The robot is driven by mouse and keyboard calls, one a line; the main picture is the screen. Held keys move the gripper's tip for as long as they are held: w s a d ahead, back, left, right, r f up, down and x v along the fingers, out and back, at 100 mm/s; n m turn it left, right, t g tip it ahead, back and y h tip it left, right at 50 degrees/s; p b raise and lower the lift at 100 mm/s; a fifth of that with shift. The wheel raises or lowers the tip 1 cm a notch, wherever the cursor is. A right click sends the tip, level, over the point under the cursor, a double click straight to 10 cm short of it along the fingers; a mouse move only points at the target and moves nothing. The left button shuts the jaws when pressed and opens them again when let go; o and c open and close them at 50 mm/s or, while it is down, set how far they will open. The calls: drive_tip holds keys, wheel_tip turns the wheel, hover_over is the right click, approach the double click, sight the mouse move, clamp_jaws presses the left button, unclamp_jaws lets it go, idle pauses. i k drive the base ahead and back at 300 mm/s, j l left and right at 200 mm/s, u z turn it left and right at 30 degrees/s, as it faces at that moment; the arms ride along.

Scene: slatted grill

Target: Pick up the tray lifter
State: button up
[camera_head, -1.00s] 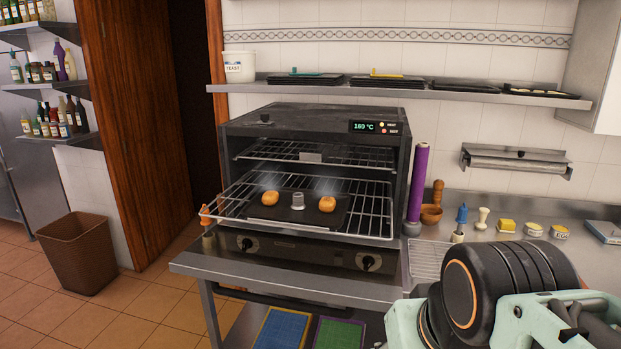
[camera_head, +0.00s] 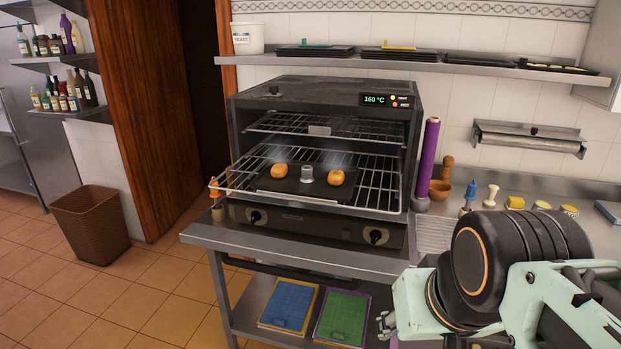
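No tool here can be told for certain as the tray lifter. A small upright tool with a blue top (camera_head: 471,190) stands on the counter right of the oven. An orange-topped tool (camera_head: 214,188) stands at the oven's left front. A dark tray (camera_head: 285,185) with a short grey post (camera_head: 307,174) and two steaming buns rests on the pulled-out rack. My gripper (camera_head: 386,325) is only partly visible at the lower right, below and in front of the counter, apart from these tools. Its fingers are too small and hidden to read.
The oven (camera_head: 330,95) is open and reads 160 °C, its rack (camera_head: 385,196) jutting forward. Stacked trays (camera_head: 400,54) lie on the shelf. A brown bin (camera_head: 92,222) stands on the floor left.

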sight(472, 188)
drive_tip(key=i+l+z, duration=0.2)
drive_tip(key=i+l, duration=0.2)
drive_tip(key=i+l+z, duration=0.25)
drive_tip(key=i, duration=0.2)
